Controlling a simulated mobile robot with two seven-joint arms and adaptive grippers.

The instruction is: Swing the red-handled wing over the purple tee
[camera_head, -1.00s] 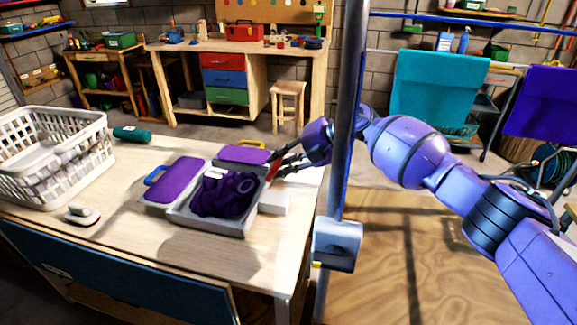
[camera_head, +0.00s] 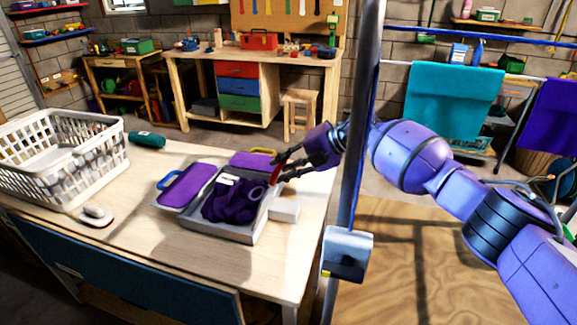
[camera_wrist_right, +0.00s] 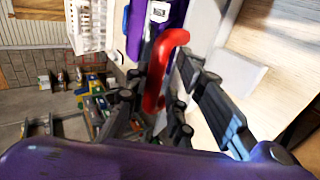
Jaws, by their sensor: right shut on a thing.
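The purple tee (camera_head: 232,202) lies bunched in the middle of a grey folding board (camera_head: 215,232). The blue-handled wing (camera_head: 190,186) lies flat to its left. The yellow-handled wing (camera_head: 252,160) lies behind it. My right gripper (camera_head: 283,170) is shut on the red handle (camera_head: 277,168) at the board's right side, above the table. The red handle (camera_wrist_right: 163,70) also shows between the fingers in the right wrist view. The wing's panel is mostly hidden or edge-on, so I cannot tell its exact tilt. My left gripper is not in view.
A white block (camera_head: 285,209) sits right of the board. A white laundry basket (camera_head: 60,165), a dark green roll (camera_head: 147,140) and a pale mouse-like object (camera_head: 95,213) are on the table (camera_head: 140,255). A metal post (camera_head: 361,120) stands in front of my right arm.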

